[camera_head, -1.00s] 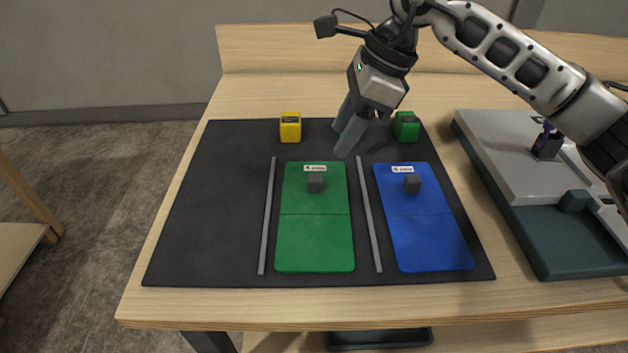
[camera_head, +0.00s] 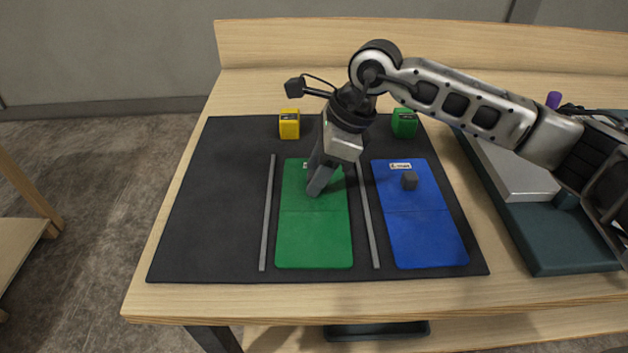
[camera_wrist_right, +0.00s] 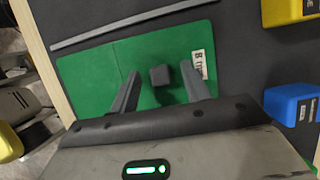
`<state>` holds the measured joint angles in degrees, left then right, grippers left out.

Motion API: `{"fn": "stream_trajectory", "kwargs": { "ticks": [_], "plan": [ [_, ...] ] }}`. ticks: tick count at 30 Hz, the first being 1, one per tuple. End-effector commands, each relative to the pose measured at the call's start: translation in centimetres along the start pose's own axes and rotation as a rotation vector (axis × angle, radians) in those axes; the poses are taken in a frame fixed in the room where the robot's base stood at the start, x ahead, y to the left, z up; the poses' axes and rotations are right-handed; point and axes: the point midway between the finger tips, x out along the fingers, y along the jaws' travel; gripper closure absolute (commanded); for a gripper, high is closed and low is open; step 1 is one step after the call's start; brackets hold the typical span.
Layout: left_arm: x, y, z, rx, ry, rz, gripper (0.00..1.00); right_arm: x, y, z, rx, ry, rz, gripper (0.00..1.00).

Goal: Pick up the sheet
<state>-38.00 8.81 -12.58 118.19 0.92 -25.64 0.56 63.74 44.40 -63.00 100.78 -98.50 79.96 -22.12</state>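A green sheet (camera_head: 315,240) lies flat on the black mat, with a blue sheet (camera_head: 425,230) to its right. The blue sheet has a small dark knob (camera_head: 410,181) near its white label. My right gripper (camera_head: 318,180) is over the upper part of the green sheet and hides its knob in the head view. In the right wrist view, my right gripper (camera_wrist_right: 160,72) is open, with the green sheet's dark knob (camera_wrist_right: 160,75) between its fingers; clear gaps show on both sides. The green sheet (camera_wrist_right: 90,80) spreads beneath. My left gripper is not in view.
Grey strips (camera_head: 268,215) and (camera_head: 367,215) flank the green sheet on the black mat (camera_head: 210,210). A yellow block (camera_head: 289,125) and green block (camera_head: 404,124) stand behind; a blue block (camera_wrist_right: 290,104) shows in the wrist view. A dark tray (camera_head: 560,245) is at right.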

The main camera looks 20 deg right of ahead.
Motion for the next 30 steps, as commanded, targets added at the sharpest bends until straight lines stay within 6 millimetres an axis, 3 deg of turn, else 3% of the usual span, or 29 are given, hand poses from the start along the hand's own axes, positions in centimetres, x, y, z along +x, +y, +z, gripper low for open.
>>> {"fn": "stream_trajectory", "kwargs": {
  "ticks": [1, 5, 20, 24, 30],
  "plan": [
    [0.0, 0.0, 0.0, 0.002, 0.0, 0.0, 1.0, 0.0, 0.0, 0.0, 0.0, 0.0, 0.0, 0.67],
    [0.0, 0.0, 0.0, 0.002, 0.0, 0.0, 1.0, 0.0, 0.0, 0.0, 0.0, 0.0, 0.0, 1.0],
    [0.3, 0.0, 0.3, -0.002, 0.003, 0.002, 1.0, -1.2, -0.1, 0.5, -0.001, -0.003, -0.004, 1.0],
    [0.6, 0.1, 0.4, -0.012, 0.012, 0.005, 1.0, -3.2, 0.0, 1.3, -0.003, -0.004, -0.006, 1.0],
    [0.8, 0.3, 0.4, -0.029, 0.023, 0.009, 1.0, -8.3, 2.0, -0.1, -0.002, -0.003, -0.01, 1.0]
  ]
}}
